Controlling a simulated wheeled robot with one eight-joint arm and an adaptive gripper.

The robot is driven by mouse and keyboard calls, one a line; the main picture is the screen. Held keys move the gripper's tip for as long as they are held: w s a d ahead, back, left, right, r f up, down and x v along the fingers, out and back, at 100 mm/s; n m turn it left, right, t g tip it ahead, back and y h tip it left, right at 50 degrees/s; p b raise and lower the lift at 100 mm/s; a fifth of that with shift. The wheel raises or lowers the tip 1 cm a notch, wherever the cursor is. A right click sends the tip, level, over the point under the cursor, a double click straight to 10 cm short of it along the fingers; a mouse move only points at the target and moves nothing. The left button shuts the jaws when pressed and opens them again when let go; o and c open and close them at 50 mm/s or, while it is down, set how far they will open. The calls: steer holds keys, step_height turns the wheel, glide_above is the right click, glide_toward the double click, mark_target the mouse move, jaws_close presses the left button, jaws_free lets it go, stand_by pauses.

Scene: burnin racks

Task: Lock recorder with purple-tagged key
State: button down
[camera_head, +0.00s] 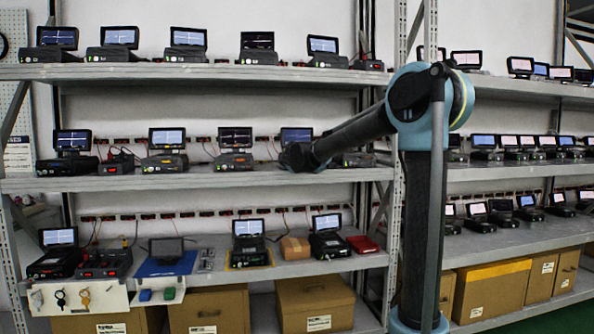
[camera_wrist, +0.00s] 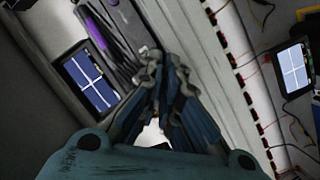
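My gripper (camera_wrist: 160,65) points at the front of a recorder on the middle shelf. In the head view my gripper (camera_head: 296,157) covers most of that recorder's body. Its lit screen (camera_head: 297,136) shows above, and also in the wrist view (camera_wrist: 90,82). The fingertips are close together, with no clear gap; whether something thin is between them I cannot tell. A purple patch (camera_wrist: 97,32) shows on or against the recorder's grey front, left of the fingertips. Whether it is a key tag is unclear. A white key board (camera_head: 75,299) hangs at lower left; no purple tag is discernible there.
Other recorders stand on both sides, such as one at left (camera_head: 235,150). Cables and red sockets run along the wall behind. The lower shelf holds a blue mat (camera_head: 166,268), a brown box (camera_head: 295,248) and a red case (camera_head: 363,244). Cardboard boxes (camera_head: 315,303) stand below.

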steer(key=c, duration=1.8)
jaws_free()
steer(key=shift+s, duration=0.1)
steer(key=v, duration=1.1)
steer(key=shift+s+r, duration=0.1)
steer(key=shift+s, duration=0.25)
steer(key=shift+d, duration=0.1)
